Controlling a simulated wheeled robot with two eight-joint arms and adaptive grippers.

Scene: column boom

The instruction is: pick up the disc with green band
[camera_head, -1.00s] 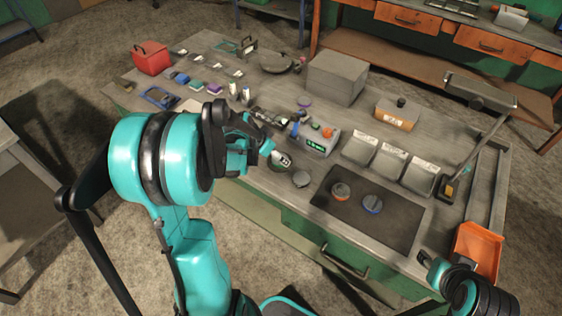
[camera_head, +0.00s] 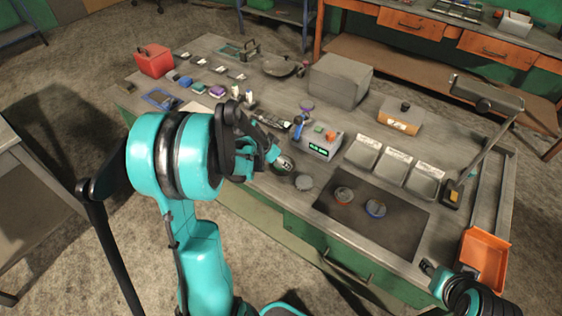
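A plain grey round piece (camera_head: 304,182) lies left of the mat. I cannot make out a green band on any of them. My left gripper (camera_head: 284,163) is just up and left of the grey piece; its fingers are too small to read. My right gripper (camera_head: 428,268) is by the mat's front right corner, its opening unclear.
A grey box with a green display (camera_head: 320,142) stands behind the mat. Several grey trays (camera_head: 394,166) sit to its right, beside a lamp (camera_head: 485,105) and an orange tray (camera_head: 484,260). A red box (camera_head: 153,60) stands far left.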

